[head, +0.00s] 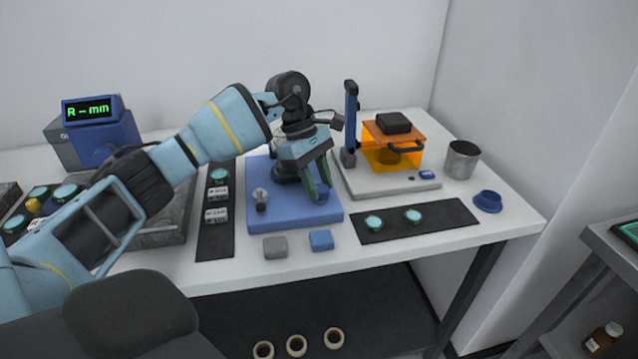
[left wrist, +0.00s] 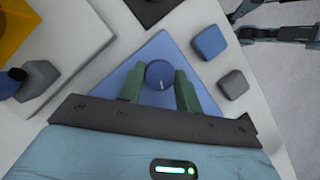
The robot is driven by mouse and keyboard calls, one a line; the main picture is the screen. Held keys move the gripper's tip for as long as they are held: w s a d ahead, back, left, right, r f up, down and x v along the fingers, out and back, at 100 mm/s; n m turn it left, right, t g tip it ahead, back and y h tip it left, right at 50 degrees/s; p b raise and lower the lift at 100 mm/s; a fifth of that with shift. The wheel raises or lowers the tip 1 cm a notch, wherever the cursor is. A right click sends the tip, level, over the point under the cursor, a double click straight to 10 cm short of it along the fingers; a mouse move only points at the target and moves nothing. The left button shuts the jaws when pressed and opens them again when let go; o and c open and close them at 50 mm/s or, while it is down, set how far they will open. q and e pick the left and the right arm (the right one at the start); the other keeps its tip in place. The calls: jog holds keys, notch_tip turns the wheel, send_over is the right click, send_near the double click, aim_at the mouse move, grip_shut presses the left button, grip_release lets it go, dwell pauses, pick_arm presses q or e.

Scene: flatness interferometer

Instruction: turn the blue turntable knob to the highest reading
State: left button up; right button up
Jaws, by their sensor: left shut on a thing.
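The blue turntable knob (left wrist: 160,75) is round with a white index line, and sits near a corner of the blue base plate (head: 263,215). My left gripper (head: 319,193) reaches down over the front right of that plate. In the left wrist view its two green fingers (left wrist: 160,88) are on either side of the knob, shut on it. The fingers mostly hide the knob in the head view. The readout (head: 90,109) at the back left shows "R – mm" in green, with no number. My right gripper is not in view.
A grey block (head: 275,247) and a blue block (head: 321,240) lie in front of the plate. A silver knob (head: 260,197) stands on its left part. An orange-shielded instrument (head: 405,158), a metal cup (head: 462,160) and a dark mat (head: 446,226) with green discs are to the right.

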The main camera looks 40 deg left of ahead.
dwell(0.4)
pick_arm(q)
jog(key=o, duration=1)
jog(key=shift+c, duration=0.2)
jog(key=shift+r, duration=0.1)
jog(key=v, duration=0.7)
jog(key=shift+a+r, duration=0.2)
jog(key=shift+r, duration=0.1)
jog(key=shift+w, duration=0.1)
jog(key=shift+f, duration=0.1)
